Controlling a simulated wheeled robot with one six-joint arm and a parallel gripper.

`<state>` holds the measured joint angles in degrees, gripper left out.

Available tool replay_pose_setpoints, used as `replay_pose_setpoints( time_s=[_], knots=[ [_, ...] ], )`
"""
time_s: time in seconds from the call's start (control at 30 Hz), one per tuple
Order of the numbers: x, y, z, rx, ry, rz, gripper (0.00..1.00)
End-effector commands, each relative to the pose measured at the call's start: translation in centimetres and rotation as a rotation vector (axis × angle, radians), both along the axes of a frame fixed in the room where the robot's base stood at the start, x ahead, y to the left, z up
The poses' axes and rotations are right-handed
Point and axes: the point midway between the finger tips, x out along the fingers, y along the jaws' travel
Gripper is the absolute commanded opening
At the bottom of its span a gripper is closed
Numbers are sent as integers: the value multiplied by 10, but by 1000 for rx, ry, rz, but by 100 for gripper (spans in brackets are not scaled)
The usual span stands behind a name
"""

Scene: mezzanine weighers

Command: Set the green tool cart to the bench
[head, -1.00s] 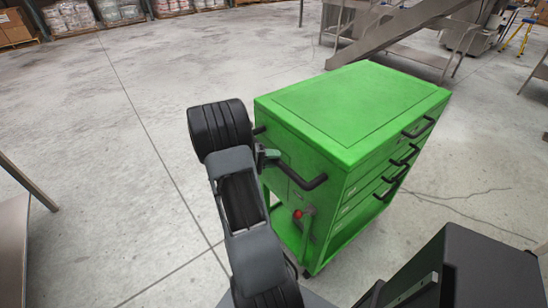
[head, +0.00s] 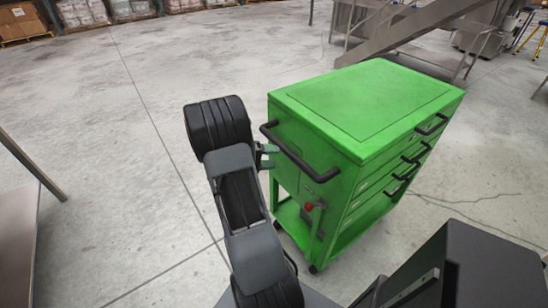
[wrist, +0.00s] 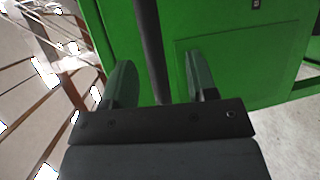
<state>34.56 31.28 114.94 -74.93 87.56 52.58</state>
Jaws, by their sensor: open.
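The green tool cart (head: 365,100) stands upright on the floor right of my gripper. Its black push handle (head: 300,155) juts from the end facing my arm, and dark drawer pulls line its right side. My gripper (head: 267,157) is open beside the handle, its fingertips pointing at the cart and just left of the bar in the head view. In the wrist view the handle bar (wrist: 150,45) runs upright in the picture between the two spread fingers, against the green panel (wrist: 240,65). I cannot tell whether the bar is within the fingers' reach. Which surface is the bench is unclear.
A steel table (head: 18,235) cuts in at the left edge. A steel stair or conveyor frame (head: 400,32) stands behind the cart. Boxed pallets (head: 22,22) line the far left wall. The floor between is clear.

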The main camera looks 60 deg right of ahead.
Motion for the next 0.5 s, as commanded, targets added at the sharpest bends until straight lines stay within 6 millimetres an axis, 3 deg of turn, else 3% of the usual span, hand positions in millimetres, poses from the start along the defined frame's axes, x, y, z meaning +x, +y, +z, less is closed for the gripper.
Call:
replay_pose_setpoints(
  time_s=[0.5],
  knots=[
    [69,66,17,0,-2,3,53]
  ],
)
